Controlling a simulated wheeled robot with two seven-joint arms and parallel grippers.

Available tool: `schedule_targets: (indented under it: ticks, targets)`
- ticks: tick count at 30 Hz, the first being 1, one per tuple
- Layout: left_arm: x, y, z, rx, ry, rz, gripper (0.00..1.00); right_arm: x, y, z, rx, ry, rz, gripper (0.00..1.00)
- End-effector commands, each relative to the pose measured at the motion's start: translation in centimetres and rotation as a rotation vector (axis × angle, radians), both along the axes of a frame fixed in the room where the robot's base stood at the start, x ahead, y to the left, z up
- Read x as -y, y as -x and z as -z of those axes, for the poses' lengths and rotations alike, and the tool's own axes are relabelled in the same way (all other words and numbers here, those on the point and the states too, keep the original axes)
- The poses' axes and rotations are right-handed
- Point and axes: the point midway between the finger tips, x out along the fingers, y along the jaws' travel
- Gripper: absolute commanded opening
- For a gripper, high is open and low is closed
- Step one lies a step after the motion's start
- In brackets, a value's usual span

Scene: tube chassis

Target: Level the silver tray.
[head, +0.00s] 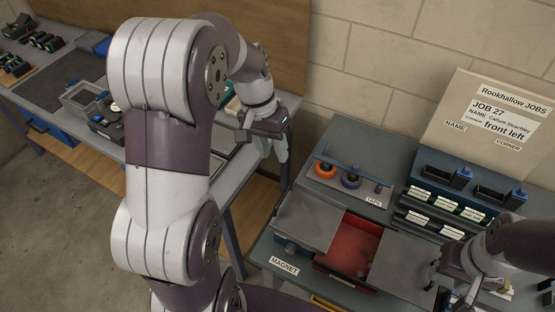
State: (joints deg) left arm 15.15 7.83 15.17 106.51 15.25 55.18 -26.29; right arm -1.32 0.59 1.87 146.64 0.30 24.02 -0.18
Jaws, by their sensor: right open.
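A pale, silver-edged tray-like piece (240,162) shows in part on the left bench, beside my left arm. Most of it is hidden behind that arm, so I cannot tell if it is the silver tray or whether it is level. My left gripper (279,150) points down at that bench's right end, close to the piece. I cannot see whether its fingers are apart or whether they touch anything. My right gripper (450,288) is open over the right bench, near the right grey panel.
The right bench holds a red-lined drawer (350,245) between grey panels, orange and blue tape rolls (326,170), and a labelled blue rack (440,205). A job board (490,120) stands behind. A clear bin (84,98) sits on the left bench. A gap separates the benches.

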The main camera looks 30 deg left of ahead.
Motion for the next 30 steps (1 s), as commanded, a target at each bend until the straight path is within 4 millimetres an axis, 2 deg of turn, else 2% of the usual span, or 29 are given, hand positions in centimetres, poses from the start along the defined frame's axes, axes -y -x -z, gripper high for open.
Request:
schedule_targets:
  ticks: [1,8,9,11,12,14,15,17,18,21,25,30]
  targets:
    - [-0.1,0.0,-0.6,-0.001,0.0,0.0,0.37,0.0,0.0,-0.6,-0.001,0.0,0.0,0.43]
    - [-0.1,0.0,-0.3,-0.001,0.0,0.0,0.37,0.0,0.1,-0.4,-0.002,0.0,0.0,0.43]
    - [-0.1,0.0,-0.3,-0.001,0.0,0.001,0.3,0.0,0.1,-0.4,-0.002,0.0,0.0,0.43]
    - [0.4,0.0,-0.6,-0.002,0.001,0.015,0.11,0.0,0.1,-0.6,-0.002,0.0,0.0,0.43]
    - [1.4,-0.1,-0.7,-0.007,0.003,0.046,0.0,0.0,0.1,-1.0,-0.002,0.0,0.0,0.43]
    - [4.2,-0.1,-0.8,-0.034,0.007,0.129,0.0,0.0,0.1,-1.9,-0.002,0.0,0.0,0.43]
    - [6.7,0.1,-0.6,-0.063,0.001,0.217,0.0,0.0,0.1,-2.8,-0.002,0.0,0.0,0.43]
    - [10.3,1.1,0.0,-0.124,-0.052,0.389,0.0,0.0,0.1,-4.1,-0.002,0.0,0.0,0.43]
    - [12.2,2.0,0.6,-0.173,-0.123,0.474,0.0,0.0,0.0,-5.0,-0.002,0.0,0.0,0.43]
    - [15.4,3.6,2.1,-0.239,-0.39,0.555,0.0,0.0,0.0,-6.7,-0.001,0.0,0.0,0.43]
    - [16.1,2.8,3.2,-0.149,-0.655,0.428,0.0,0.0,0.0,-7.0,-0.001,0.0,0.0,0.43]
    - [14.7,0.4,3.1,-0.005,-0.775,0.137,0.0,0.0,0.1,-6.7,-0.002,0.0,0.0,0.43]
